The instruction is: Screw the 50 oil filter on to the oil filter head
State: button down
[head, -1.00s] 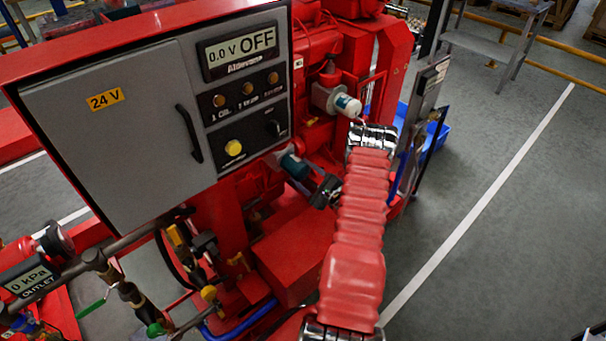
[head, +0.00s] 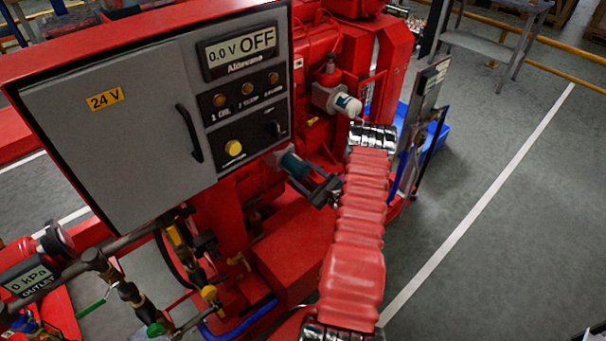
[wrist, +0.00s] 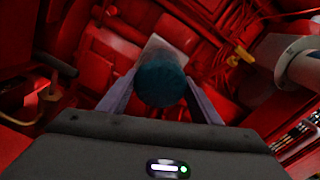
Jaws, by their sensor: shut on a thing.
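A teal, round-ended oil filter (head: 293,164) sits at the engine's side, right of the control panel. In the wrist view the same filter (wrist: 160,84) is seen end-on between the two fingers. My gripper (head: 309,178) is shut on it from the right; the fingers also show in the wrist view (wrist: 160,92). A pale grey block, apparently the oil filter head (wrist: 154,45), shows just behind the filter. In the head view its grey edge (head: 274,157) meets the filter's left end. The thread and seating face are hidden, so I cannot tell how far it is screwed on.
The grey control panel (head: 130,130) is close on the left. Pipes and valves (head: 130,295) lie low at left. A dark panel stand (head: 425,110) is at right; open floor lies beyond it.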

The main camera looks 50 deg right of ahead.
jog(key=c, duration=0.5)
grip_release()
jog(key=shift+o, duration=0.5)
jog(key=shift+f, duration=0.1)
jog(key=o, duration=0.3)
jog(key=shift+s, duration=0.1)
jog(key=s, duration=0.6)
jog(key=shift+s+a, duration=0.3)
jog(key=shift+s, duration=0.1)
